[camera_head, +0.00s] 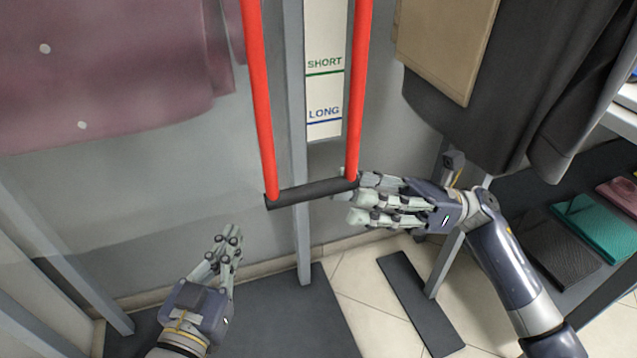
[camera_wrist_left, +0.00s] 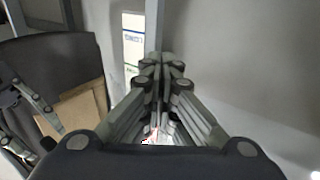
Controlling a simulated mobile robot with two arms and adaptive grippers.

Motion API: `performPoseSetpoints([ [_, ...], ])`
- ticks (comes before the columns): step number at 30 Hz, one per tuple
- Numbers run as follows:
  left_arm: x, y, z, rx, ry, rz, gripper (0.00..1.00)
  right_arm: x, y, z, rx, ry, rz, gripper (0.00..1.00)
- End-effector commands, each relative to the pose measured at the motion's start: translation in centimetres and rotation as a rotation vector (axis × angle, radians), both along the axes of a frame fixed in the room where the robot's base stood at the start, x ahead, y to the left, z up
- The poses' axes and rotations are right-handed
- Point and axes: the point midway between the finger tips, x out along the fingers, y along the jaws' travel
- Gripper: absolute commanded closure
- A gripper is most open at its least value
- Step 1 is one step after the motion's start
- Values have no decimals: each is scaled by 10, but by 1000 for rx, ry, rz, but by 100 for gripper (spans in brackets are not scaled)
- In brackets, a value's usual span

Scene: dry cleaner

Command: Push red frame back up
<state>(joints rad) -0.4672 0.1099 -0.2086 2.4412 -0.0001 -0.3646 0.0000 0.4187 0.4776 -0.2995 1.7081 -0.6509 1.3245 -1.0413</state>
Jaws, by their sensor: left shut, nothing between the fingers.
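The red frame (camera_head: 260,100) hangs down in the head view as two red side bars joined at the bottom by a black crossbar (camera_head: 312,191). Its top is out of view. My right gripper (camera_head: 350,207) is at the right end of the crossbar, with its fingertips next to or touching it; I cannot tell whether they grip it. My left gripper (camera_head: 232,236) is shut and empty, below and left of the crossbar, apart from it. In the left wrist view its closed fingers (camera_wrist_left: 161,68) point at the wall, and the red frame is not clearly seen there.
A grey upright post (camera_head: 296,130) stands behind the frame, beside a white board (camera_head: 324,90) marked SHORT and LONG. A mauve garment (camera_head: 110,80) hangs at left, a dark garment (camera_head: 450,115) at right. Folded clothes (camera_head: 590,225) lie on a right shelf. A dark base plate (camera_head: 300,325) is below.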

Motion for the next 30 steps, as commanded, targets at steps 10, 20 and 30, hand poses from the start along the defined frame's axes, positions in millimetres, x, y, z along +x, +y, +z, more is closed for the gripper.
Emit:
performPoseSetpoints([
  [10, 0, 1, -5, 7, 30, 1, 100, -13, 56, 24, 0, -2, 1, 62],
  [20, 0, 1, -9, 12, 45, 2, 100, -16, 69, 28, -2, 1, -1, 62],
  [30, -1, 2, -10, 11, 48, 3, 100, -16, 68, 28, -3, 1, -1, 100],
])
